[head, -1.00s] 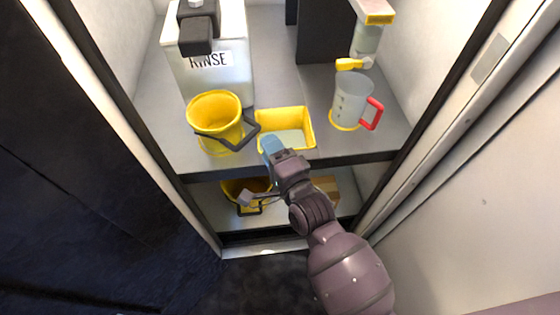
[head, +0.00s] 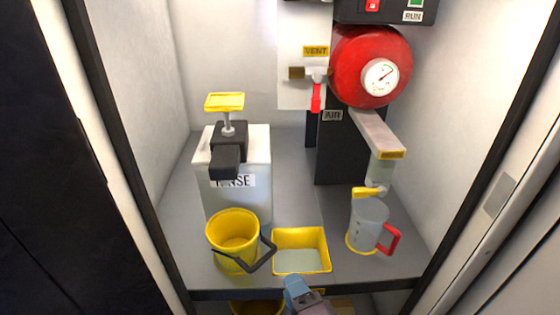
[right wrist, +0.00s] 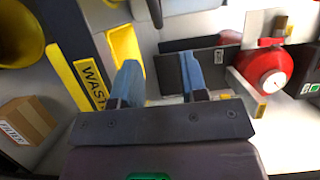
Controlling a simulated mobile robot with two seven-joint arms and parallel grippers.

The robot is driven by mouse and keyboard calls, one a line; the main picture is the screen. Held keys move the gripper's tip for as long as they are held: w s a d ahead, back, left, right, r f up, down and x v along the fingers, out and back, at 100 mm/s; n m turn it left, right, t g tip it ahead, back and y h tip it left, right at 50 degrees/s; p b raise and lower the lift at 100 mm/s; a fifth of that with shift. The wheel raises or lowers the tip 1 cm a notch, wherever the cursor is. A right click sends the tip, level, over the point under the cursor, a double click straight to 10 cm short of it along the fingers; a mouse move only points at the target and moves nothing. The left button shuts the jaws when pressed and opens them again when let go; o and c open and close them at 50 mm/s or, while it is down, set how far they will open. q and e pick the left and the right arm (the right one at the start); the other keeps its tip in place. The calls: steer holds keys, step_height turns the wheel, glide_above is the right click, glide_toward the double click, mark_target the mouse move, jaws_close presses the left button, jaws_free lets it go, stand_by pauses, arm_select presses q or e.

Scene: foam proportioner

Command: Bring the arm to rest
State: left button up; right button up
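My right gripper (head: 297,287) shows at the bottom edge of the head view, in front of the shelf's front edge and just below the yellow tray in the picture. In the right wrist view its two blue fingers (right wrist: 161,82) stand apart with nothing held between them. Most of my right arm is cut off below the head view. My left gripper is in neither view.
On the shelf (head: 190,265) stand a yellow bucket (head: 232,227), a yellow tray (head: 300,236), a jug (head: 367,222) with a red handle and a RINSE tank (head: 215,195). A red air tank (head: 350,65) is behind. A cardboard box (right wrist: 25,125) is below.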

steer(key=s+d+f+n+g+h+p, duration=0.1)
steer(key=s+d+n+g+h, duration=0.15)
steer(key=s+d+n, duration=0.75)
steer(key=s+d+f+n+g+h, duration=0.15)
steer(key=s+d+n+h, duration=0.4)
steer(key=d, duration=0.75)
steer(key=s+a+f+g+y+b, duration=0.1)
steer(key=s+f+g+y, duration=0.3)
steer(key=s, duration=0.8)
arm_select(q)
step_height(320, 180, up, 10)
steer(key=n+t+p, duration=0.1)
steer(key=p, duration=1.3)
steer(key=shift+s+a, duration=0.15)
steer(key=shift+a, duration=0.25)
arm_select(e)
step_height(320, 180, up, 10)
steer(key=t+h, duration=0.2)
steer(key=shift+d+f, duration=0.2)
steer(key=shift+d, duration=0.05)
steer(key=shift+f+m, duration=0.1)
steer(key=shift+m, duration=0.15)
